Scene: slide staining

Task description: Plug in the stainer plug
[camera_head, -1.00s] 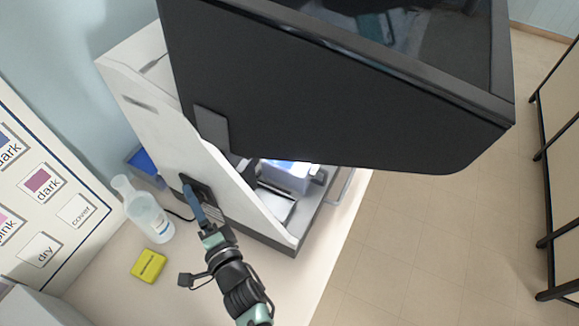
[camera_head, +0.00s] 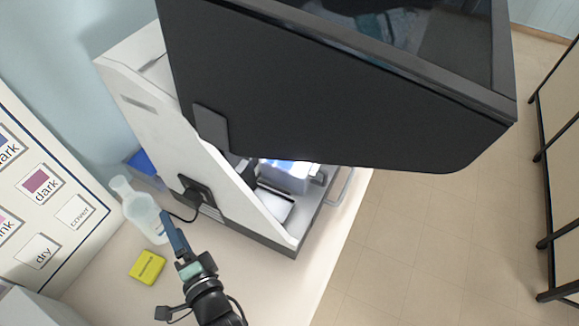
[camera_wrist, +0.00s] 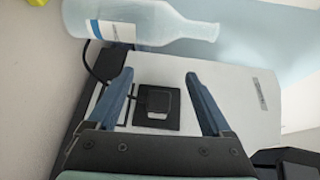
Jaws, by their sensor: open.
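The stainer (camera_head: 150,105) is a white and dark grey machine with a large black lid raised over it. A black plug (camera_head: 193,192) with a black cord sits at the dark socket plate on its side. In the wrist view the plug (camera_wrist: 157,101) lies against the square black socket plate (camera_wrist: 148,121), with its cord running off to the left. How deep it sits cannot be told. My gripper (camera_head: 167,215) is open and empty, apart from the plug, to its lower left in the head view. In the wrist view its blue fingers (camera_wrist: 158,77) stand either side of the plug.
A yellow block (camera_head: 147,267) lies on the white bench. A label board (camera_head: 45,200) stands at left. The bench front is clear.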

